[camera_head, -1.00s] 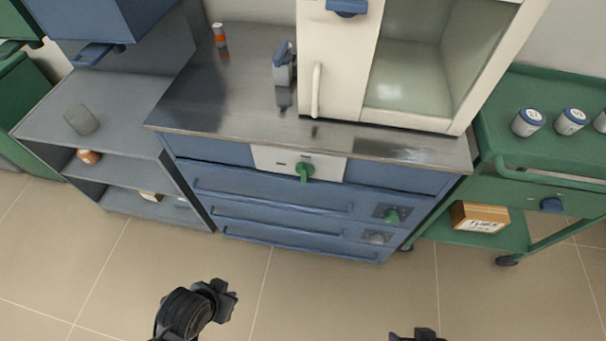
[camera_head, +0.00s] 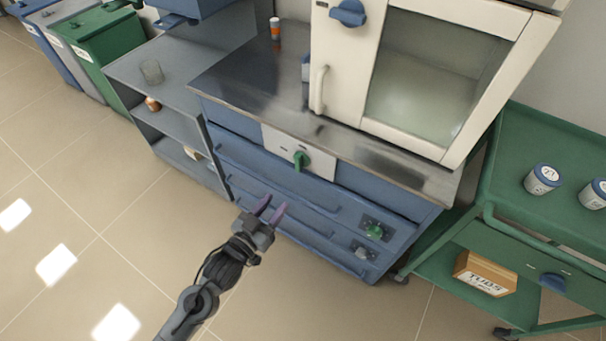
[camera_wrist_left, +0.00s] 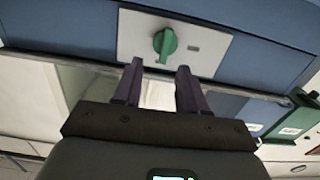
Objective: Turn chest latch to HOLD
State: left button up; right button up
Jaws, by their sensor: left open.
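The blue drawer chest (camera_head: 240,150) has a white plate (camera_head: 322,163) on its upper front with a green turn handle (camera_head: 300,160), which stands roughly upright. Which knob is the chest latch is not labelled legibly; a second green knob (camera_head: 374,232) sits lower right. My left gripper (camera_head: 271,206) is open and empty, in front of the chest, below and left of the plate, apart from it. In the left wrist view the green handle (camera_wrist_left: 165,42) is ahead of and between the open fingers (camera_wrist_left: 157,72), not touched. Small marks on the plate are unreadable.
A cream furnace (camera_head: 338,60) with a blue knob (camera_head: 348,12) stands on the chest's metal top (camera_head: 262,85). A green cart (camera_head: 510,160) with tubs is at the right, and a grey shelf unit (camera_head: 185,80) at the left. The floor in front is clear.

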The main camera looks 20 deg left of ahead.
aim_at(297, 162)
pick_arm(q)
jog(key=w+r+b, duration=0.1)
jog(key=w, duration=0.2)
jog(key=w+b, duration=0.1)
jog(key=w, duration=0.3)
jog(key=w+r+b, duration=0.1)
jog(key=w+b, duration=0.1)
jog(key=w, duration=0.2)
jog(key=shift+w+d+r, duration=0.25)
jog(key=shift+d+r, duration=0.05)
jog(key=shift+d, duration=0.05)
jog(key=shift+w+d, duration=0.25)
jog(key=shift+w, duration=0.1)
pick_arm(e)
jog(key=f, duration=0.1)
jog(key=a+f, duration=0.1)
jog(key=f, duration=0.2)
jog(key=shift+a, duration=0.25)
pick_arm(q)
jog(key=shift+a, duration=0.1)
jog(key=shift+c, duration=0.6)
grip_shut()
pick_arm(e)
jog(key=shift+a, duration=0.15)
